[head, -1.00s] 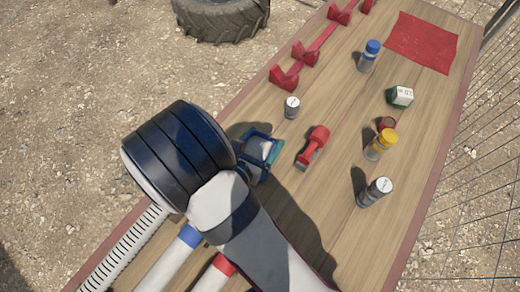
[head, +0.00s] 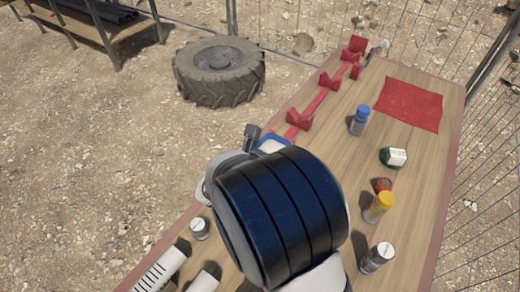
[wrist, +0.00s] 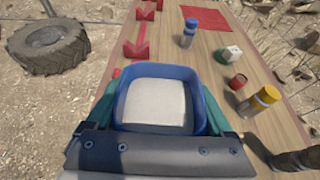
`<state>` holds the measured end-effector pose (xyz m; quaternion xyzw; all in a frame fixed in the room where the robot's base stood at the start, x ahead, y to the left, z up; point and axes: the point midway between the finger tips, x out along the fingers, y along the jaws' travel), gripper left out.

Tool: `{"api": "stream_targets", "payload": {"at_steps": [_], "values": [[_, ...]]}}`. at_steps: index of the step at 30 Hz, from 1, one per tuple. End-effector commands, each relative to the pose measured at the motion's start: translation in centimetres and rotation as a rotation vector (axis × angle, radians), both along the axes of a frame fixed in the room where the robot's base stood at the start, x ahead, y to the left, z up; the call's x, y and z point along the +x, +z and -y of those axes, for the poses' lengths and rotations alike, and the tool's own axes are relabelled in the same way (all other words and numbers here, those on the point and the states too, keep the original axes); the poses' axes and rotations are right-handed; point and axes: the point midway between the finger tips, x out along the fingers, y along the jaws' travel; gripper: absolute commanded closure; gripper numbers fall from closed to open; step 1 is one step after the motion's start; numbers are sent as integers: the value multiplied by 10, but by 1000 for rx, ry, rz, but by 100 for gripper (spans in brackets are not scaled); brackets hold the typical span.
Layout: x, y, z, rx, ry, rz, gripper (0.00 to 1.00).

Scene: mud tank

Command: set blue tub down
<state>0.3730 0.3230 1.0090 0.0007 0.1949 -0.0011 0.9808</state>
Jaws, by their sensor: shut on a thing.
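The blue tub (wrist: 160,71) is square with rounded corners and full of a pale grey material. It sits between the teal fingers of my gripper (wrist: 162,92), which are shut on its two sides. In the wrist view it looks roughly level, with the wooden table beyond it. In the head view only a blue edge of the tub (head: 272,146) shows past my wrist, near the red rack. My wrist hides the rest, and I cannot tell the gap between the tub's base and the table.
A red rack (head: 328,95) runs along the table's left edge. A red mat (head: 410,106) lies bare at the far end.

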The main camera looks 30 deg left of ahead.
Motion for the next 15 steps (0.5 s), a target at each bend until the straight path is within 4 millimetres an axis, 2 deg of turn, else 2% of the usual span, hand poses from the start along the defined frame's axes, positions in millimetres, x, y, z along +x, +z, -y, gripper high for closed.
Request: {"api": "stream_targets", "payload": {"at_steps": [3, 7, 11, 15], "values": [[-14, -24, -37, -2, 6, 0, 100], [-26, -45, -70, 0, 4, 0, 100], [-33, -57, -89, 1, 3, 1, 100], [-35, -81, -92, -3, 2, -1, 100]]}}
